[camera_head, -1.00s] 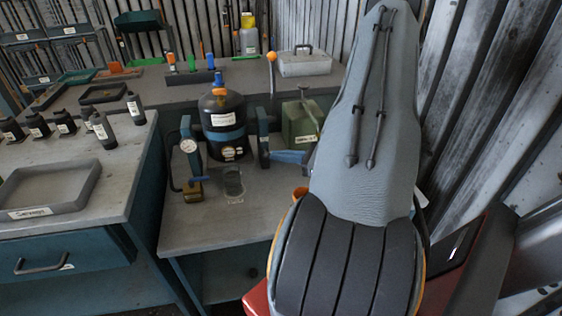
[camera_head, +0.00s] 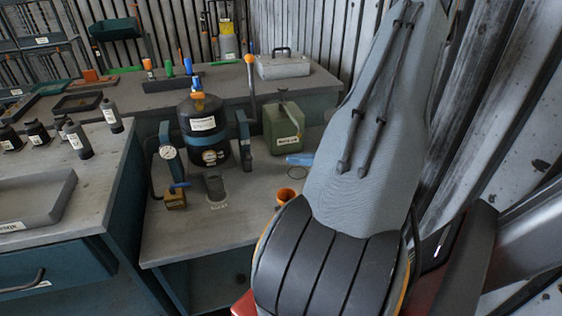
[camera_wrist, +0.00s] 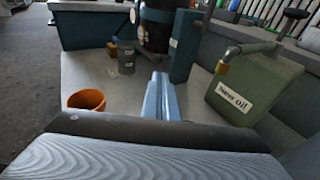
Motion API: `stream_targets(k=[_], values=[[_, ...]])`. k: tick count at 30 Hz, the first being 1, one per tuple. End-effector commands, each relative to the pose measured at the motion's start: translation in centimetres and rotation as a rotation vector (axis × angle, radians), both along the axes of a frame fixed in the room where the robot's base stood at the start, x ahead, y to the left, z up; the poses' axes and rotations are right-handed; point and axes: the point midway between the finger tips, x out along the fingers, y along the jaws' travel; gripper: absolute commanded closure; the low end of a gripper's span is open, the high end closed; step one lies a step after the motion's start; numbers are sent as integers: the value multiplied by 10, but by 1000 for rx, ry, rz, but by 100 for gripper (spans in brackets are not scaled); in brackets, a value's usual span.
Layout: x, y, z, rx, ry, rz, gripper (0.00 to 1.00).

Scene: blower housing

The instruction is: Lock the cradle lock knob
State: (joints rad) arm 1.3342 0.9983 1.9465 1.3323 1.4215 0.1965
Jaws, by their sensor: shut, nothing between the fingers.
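A black blower housing (camera_head: 205,150) with an orange cap stands upright between the teal posts of a cradle (camera_head: 244,140). The cradle lock knob cannot be picked out with certainty; the right post's far side is hidden. My gripper (camera_head: 300,159), with blue fingers, is shut and empty, to the right of the right post and apart from it. In the wrist view the shut fingers (camera_wrist: 160,92) point towards the cradle post (camera_wrist: 184,48), with bench surface between. The housing's lower part (camera_wrist: 154,28) also shows there.
A green oil can (camera_head: 284,128) stands just behind my gripper. An orange cup (camera_head: 285,197) is close to my arm. A dark cup (camera_head: 215,186), a brass block with a blue handle (camera_head: 176,197) and a gauge (camera_head: 168,153) are near the cradle.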

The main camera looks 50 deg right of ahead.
Motion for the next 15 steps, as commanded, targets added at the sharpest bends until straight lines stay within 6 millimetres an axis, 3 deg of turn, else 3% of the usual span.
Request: stream_targets(k=[6,15], values=[[-15,-7,3,-2,0,1,100],[-15,-7,4,-1,1,3,100]])
